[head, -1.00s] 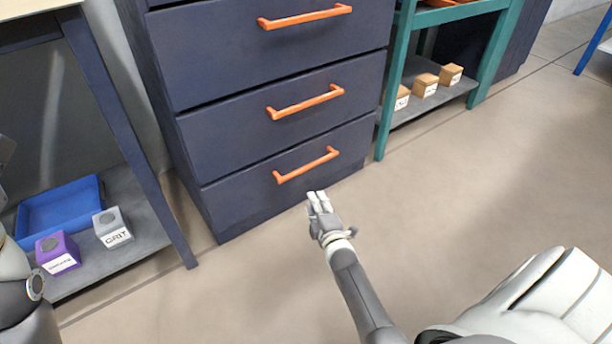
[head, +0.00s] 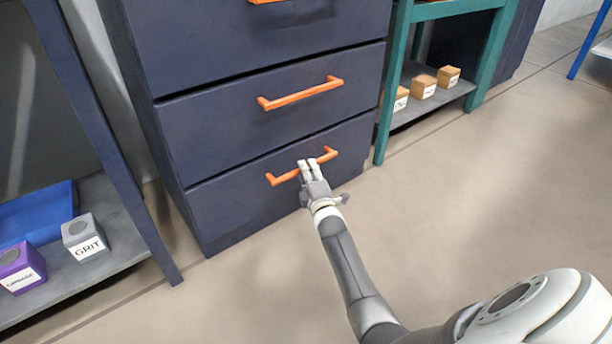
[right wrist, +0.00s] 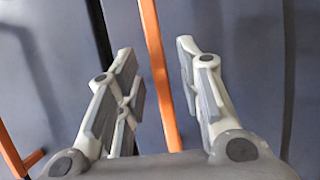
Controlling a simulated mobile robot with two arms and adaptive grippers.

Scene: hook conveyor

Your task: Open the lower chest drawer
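The dark blue chest's lower drawer (head: 235,205) is shut, flush with the drawers above it. Its orange bar handle (head: 284,178) runs across the upper part of its front. My right gripper (head: 309,164) is at the handle, its fingertips overlapping the bar's right half in the head view. In the right wrist view the gripper (right wrist: 158,75) is open, and the orange handle (right wrist: 154,52) shows between its two fingers. No clear contact shows on either side, and I cannot tell how deep the bar sits. My left gripper is out of view.
The middle drawer (head: 210,135) above is shut, with its own orange handle (head: 300,95). A teal shelf (head: 387,130) with several small boxes stands right of the chest. A table with a low shelf (head: 120,235) holding a grey block (head: 85,237) is at left. Floor in front is clear.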

